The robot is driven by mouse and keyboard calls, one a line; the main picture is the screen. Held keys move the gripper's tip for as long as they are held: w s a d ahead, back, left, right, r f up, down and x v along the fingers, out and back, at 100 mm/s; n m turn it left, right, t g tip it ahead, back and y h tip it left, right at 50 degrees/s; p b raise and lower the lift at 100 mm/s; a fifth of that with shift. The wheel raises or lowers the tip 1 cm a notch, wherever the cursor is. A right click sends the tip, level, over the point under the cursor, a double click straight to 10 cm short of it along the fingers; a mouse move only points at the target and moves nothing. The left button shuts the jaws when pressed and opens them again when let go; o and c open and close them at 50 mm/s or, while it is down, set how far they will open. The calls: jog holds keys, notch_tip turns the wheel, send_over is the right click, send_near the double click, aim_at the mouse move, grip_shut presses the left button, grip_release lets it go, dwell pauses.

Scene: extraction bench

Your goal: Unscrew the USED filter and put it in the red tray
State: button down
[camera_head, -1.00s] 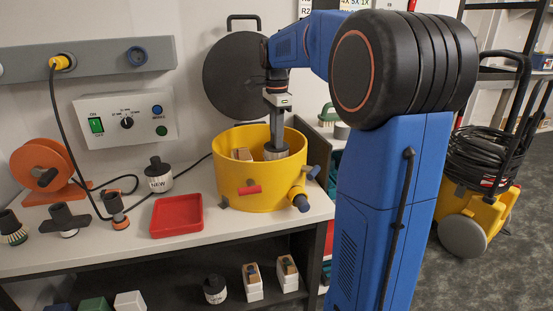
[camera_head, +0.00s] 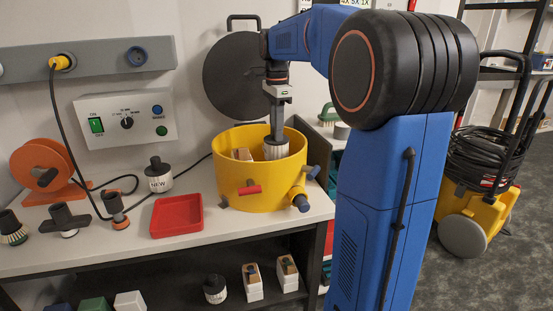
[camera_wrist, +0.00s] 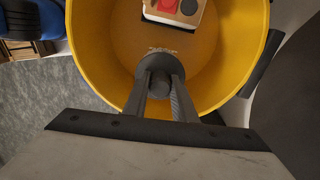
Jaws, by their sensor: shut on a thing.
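The yellow drum (camera_head: 262,188) stands open on the bench and also shows in the wrist view (camera_wrist: 228,85). Inside it is a pale, ribbed filter (camera_head: 277,150) with a dark top (camera_wrist: 160,62); its lettering is too small to read. My gripper (camera_head: 274,134) reaches down into the drum from above. In the wrist view its fingers (camera_wrist: 160,86) are shut on the filter's central knob. The filter's lower end is hidden by the drum wall, so I cannot tell whether it touches its seat. The red tray (camera_head: 177,216) lies empty on the bench, left of the drum.
A filter marked NEW (camera_head: 158,175) stands behind the tray. A block (camera_head: 241,154) is inside the drum, left of the filter. Several tools and an orange reel (camera_head: 43,172) occupy the bench's left. The round black lid (camera_head: 230,78) stands behind the drum.

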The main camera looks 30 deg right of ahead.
jog(key=shift+r, duration=1.05)
